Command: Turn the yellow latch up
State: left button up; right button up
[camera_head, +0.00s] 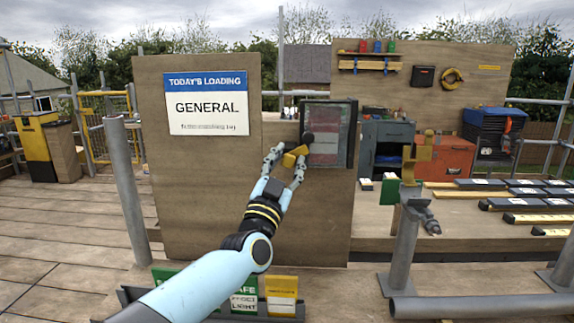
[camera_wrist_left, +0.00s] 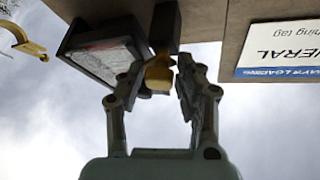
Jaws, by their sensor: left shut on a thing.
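The yellow latch (camera_head: 292,156) is on the wooden board, at the lower left edge of a dark-framed window box (camera_head: 350,132). My left gripper (camera_head: 286,162) has its fingers around the latch and is shut on it. The left wrist view shows the yellow latch (camera_wrist_left: 158,76) between the two fingertips (camera_wrist_left: 157,80), with a dark block (camera_wrist_left: 165,25) behind it and the framed box (camera_wrist_left: 95,50) beside it. The fingers partly hide the latch in the head view. My right gripper cannot be made out in the head view.
A "GENERAL" sign (camera_head: 207,104) hangs on the board left of the latch. A grey post (camera_head: 127,185) stands at left, and a grey stand (camera_head: 404,240) at right. Green and yellow cards (camera_head: 281,296) stand low in front. Dark tiles (camera_head: 510,204) lie at right.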

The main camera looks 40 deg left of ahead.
pick_arm(q)
jog(key=n+y, duration=0.2)
jog(key=n, duration=0.1)
jog(key=n+g+y, duration=0.1)
jog(key=n+y, duration=0.1)
jog(key=n, duration=0.2)
jog(key=n+y, duration=0.2)
jog(key=n, duration=0.1)
jog(key=shift+w+d+r+n+g+y+b, duration=0.1)
jog(key=shift+r+n+g+y+b, duration=0.05)
jog(key=shift+n+g+y+b, duration=0.25)
jog(key=n+g+y, duration=0.1)
jog(key=n, duration=0.2)
jog(key=n+g+y, duration=0.1)
jog(key=n+y, duration=0.1)
jog(key=shift+n+g, duration=0.4)
jog(key=shift+r+n+g+y, duration=0.1)
jog(key=shift+n+g+y, duration=0.45)
jog(key=shift+n, duration=0.6)
jog(key=shift+n+g+y, duration=0.25)
jog(key=shift+n+g, duration=0.5)
jog(key=shift+n, duration=0.4)
jog(key=o, duration=1)
jog(key=shift+f, duration=0.2)
